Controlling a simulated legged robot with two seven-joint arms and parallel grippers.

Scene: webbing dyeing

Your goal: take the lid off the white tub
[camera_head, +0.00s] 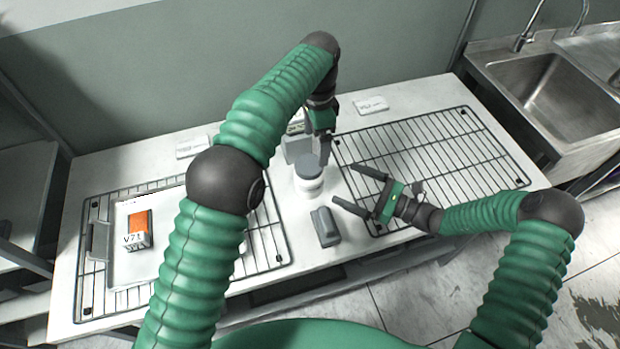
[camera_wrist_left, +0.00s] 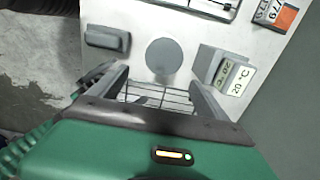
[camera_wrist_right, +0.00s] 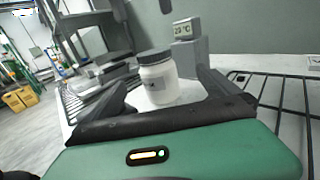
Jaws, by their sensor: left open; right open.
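The white tub (camera_head: 308,183) stands upright near the middle of the table with its grey lid (camera_head: 308,164) on top. In the right wrist view the tub (camera_wrist_right: 159,84) shows its white body and dark grey lid (camera_wrist_right: 154,56), between and beyond the fingers. In the left wrist view the round lid (camera_wrist_left: 163,56) is seen from above, beyond the fingers. My left gripper (camera_head: 324,150) is open, pointing down close above and beside the lid. My right gripper (camera_head: 350,187) is open, to the right of the tub, with its fingers pointing toward it. I see no contact clearly.
A grey block (camera_head: 325,227) lies in front of the tub. A grey device with a temperature display (camera_wrist_right: 189,35) stands behind it. Wire racks (camera_head: 440,155) lie on both sides. A tray (camera_head: 120,268) with an orange-labelled box (camera_head: 138,228) is at left. A sink (camera_head: 560,95) is at right.

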